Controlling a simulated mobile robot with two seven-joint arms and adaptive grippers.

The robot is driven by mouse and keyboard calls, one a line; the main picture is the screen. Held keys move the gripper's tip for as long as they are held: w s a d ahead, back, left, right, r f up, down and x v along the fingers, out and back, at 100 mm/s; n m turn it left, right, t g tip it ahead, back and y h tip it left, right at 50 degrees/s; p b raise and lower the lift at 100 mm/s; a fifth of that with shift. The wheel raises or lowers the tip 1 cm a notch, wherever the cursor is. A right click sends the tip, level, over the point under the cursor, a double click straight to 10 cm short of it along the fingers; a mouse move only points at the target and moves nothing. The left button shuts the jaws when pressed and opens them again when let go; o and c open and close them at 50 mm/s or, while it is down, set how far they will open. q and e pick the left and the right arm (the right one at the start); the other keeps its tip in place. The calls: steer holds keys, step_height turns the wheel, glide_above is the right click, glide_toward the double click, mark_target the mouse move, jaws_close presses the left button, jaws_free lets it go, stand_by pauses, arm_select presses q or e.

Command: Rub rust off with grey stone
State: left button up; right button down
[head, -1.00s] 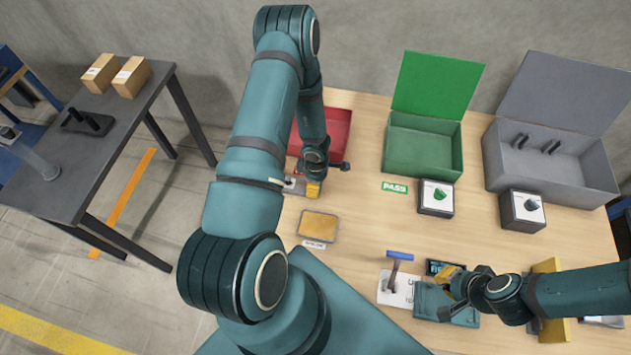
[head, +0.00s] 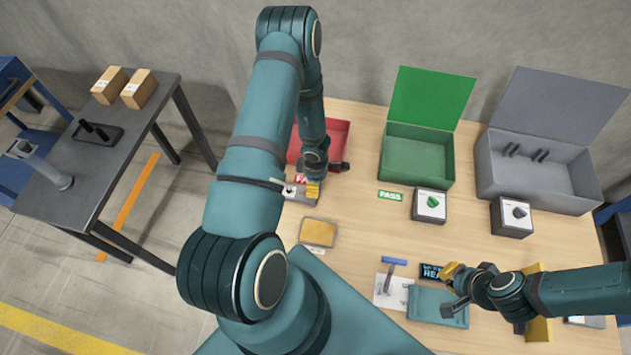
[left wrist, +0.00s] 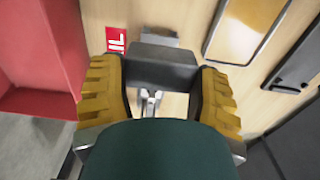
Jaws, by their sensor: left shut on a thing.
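My left gripper (head: 313,190) points down at the table in front of the red bin. In the left wrist view its yellow fingers (left wrist: 162,95) are shut on a dark grey block (left wrist: 163,66), which I take for the grey stone. Metal parts show below the block, but I cannot tell whether it touches them. I cannot make out any rust. A tan plate in a dark frame (head: 318,232) lies nearby and also shows in the left wrist view (left wrist: 246,28). My right gripper (head: 450,290) is open above a teal tray (head: 428,303) and seems empty.
The red bin (head: 334,132), green bin (head: 416,155) and grey bin (head: 540,168) stand at the back. Knob boxes stand before the green bin (head: 430,205) and grey bin (head: 512,217). A blue-handled tool (head: 394,261) lies near the front. The table's middle is clear.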

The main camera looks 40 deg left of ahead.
arm_select(q)
steer(key=shift+r, duration=0.1)
step_height(320, 180, up, 3)
steer(key=p, duration=0.3)
steer(key=shift+d, duration=0.15)
